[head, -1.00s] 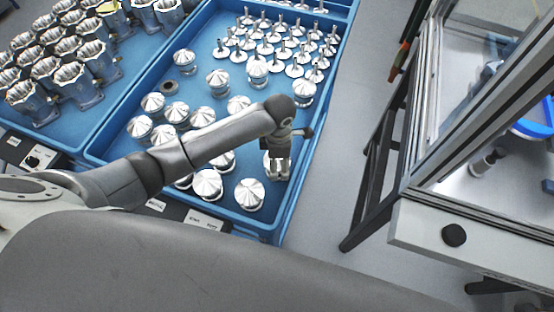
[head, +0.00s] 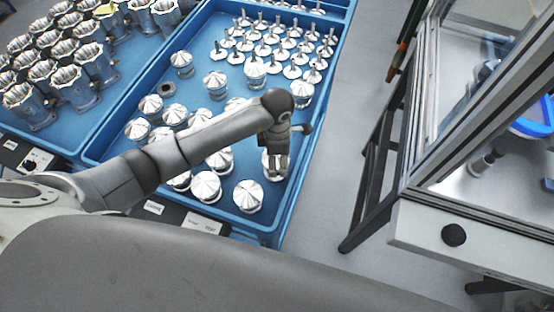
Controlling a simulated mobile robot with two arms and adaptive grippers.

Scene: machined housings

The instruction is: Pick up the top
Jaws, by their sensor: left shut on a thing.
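Several shiny metal tops with cone-shaped caps stand in the blue tray (head: 292,195) in the head view. One top (head: 249,196) stands at the tray's near end, to the left of my left gripper. My left gripper (head: 276,174) points down near the tray's right wall. It is shut on another top (head: 268,163), which is mostly hidden behind the fingers. I cannot tell whether that top is clear of the tray floor. My right gripper is not in view.
Several stemmed metal parts (head: 270,42) stand at the tray's far end. A dark ring (head: 168,88) lies on the tray floor. Several grey housings (head: 78,82) fill a tray at left. A glass-walled machine (head: 453,236) on a dark frame stands at right.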

